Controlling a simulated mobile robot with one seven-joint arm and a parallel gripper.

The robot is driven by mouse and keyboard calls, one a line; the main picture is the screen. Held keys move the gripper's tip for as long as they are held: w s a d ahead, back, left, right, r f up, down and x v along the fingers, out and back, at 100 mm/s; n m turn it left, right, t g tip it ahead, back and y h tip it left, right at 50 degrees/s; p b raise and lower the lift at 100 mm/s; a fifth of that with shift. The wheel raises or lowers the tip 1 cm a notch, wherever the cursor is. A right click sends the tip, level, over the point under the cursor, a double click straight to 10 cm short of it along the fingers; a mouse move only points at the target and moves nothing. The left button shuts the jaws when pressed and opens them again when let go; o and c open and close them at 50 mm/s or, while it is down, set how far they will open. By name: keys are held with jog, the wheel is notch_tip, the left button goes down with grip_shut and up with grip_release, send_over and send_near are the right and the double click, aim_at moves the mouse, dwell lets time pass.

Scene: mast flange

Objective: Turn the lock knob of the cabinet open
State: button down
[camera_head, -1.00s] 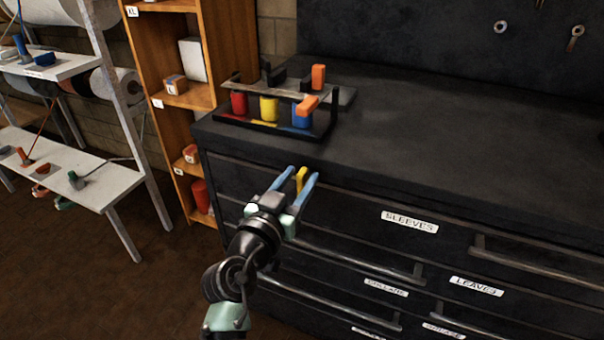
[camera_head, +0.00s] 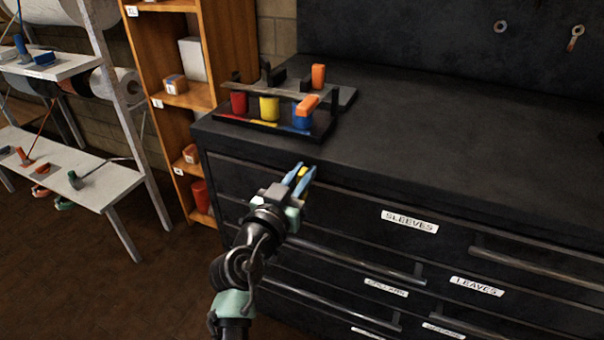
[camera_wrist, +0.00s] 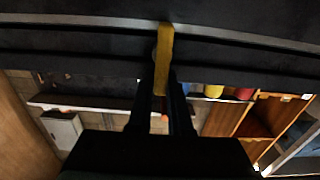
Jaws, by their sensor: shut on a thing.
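The yellow lock knob (camera_head: 303,171) sits on the front of the black cabinet (camera_head: 420,150), just below its top edge and left of the SLEEVES label. My gripper (camera_head: 302,176) reaches the knob from the front, with its two blue fingers closed on it from both sides. In the wrist view the knob (camera_wrist: 163,58) shows as an upright yellow bar between the dark fingers (camera_wrist: 161,95). Its base is partly hidden by the fingers.
Long bar handles (camera_head: 350,258) stick out from the drawer fronts below and to the right. A rack with red, yellow and blue cups (camera_head: 270,109) stands on the cabinet top. A wooden shelf (camera_head: 203,40) and a white rack (camera_head: 95,184) stand at left.

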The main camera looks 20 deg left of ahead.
jog(key=shift+a+n, duration=0.1)
jog(key=shift+n, duration=0.2)
jog(key=shift+a+f+n+p, duration=0.2)
jog(key=shift+a+f+n, duration=0.25)
jog(key=shift+n, duration=2.4)
jog(key=shift+a+f+n+p, duration=0.25)
jog(key=shift+a+f+n, duration=0.2)
jog(key=shift+n, duration=2.45)
jog(key=shift+a+f+n+p, duration=0.2)
jog(key=shift+a+f+n, duration=0.25)
jog(key=shift+n, duration=2.4)
jog(key=shift+d+f, duration=0.1)
jog(key=c, duration=0.8)
grip_release()
jog(key=shift+c, duration=0.2)
